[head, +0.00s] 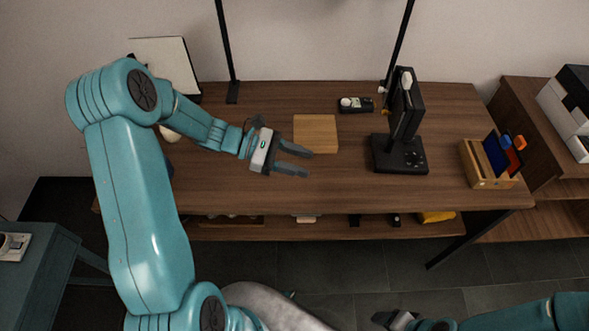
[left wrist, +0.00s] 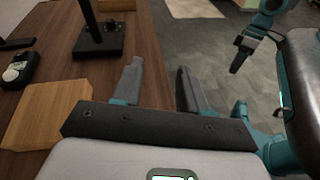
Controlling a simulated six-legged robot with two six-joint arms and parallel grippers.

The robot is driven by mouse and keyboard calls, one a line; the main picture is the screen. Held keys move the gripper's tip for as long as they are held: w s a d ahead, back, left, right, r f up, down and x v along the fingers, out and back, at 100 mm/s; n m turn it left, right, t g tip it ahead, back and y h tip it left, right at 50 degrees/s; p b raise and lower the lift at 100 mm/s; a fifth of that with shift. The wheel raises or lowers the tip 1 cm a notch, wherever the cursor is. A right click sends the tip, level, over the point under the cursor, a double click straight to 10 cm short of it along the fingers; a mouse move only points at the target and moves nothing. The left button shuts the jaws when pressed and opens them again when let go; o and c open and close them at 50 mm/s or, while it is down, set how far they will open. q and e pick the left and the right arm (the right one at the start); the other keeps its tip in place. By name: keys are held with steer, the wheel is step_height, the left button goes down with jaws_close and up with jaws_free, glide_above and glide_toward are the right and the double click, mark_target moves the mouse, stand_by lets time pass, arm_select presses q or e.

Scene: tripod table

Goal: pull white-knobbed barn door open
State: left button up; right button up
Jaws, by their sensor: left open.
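A black panel lamp (head: 404,112) stands upright on a square black base (head: 400,154) at the right of the wooden table. A white knob (head: 406,78) shows at the top of its upright panel. I cannot tell how far the barn door is opened. In the left wrist view only the lamp's base (left wrist: 98,42) and lower post show. My left gripper (head: 308,163) is open and empty over the table, left of the lamp and apart from it. Its fingers also show in the left wrist view (left wrist: 160,88). My right gripper (head: 393,319) is low at the front, away from the table.
A flat wooden block (head: 316,133) lies beside my left gripper. A small black box with a white disc (head: 355,104) lies behind it. A wooden holder (head: 490,163) with coloured items stands at the table's right. Two black poles rise at the back. The tabletop before the lamp is clear.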

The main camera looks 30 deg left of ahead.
arm_select(q)
steer(key=shift+s+d+f, duration=0.3)
steer(key=shift+s+f, duration=0.1)
steer(key=shift+f, duration=0.1)
arm_select(e)
steer(key=shift+s, duration=0.2)
arm_select(q)
steer(key=shift+a, duration=0.1)
arm_select(e)
steer(key=shift+w, duration=0.1)
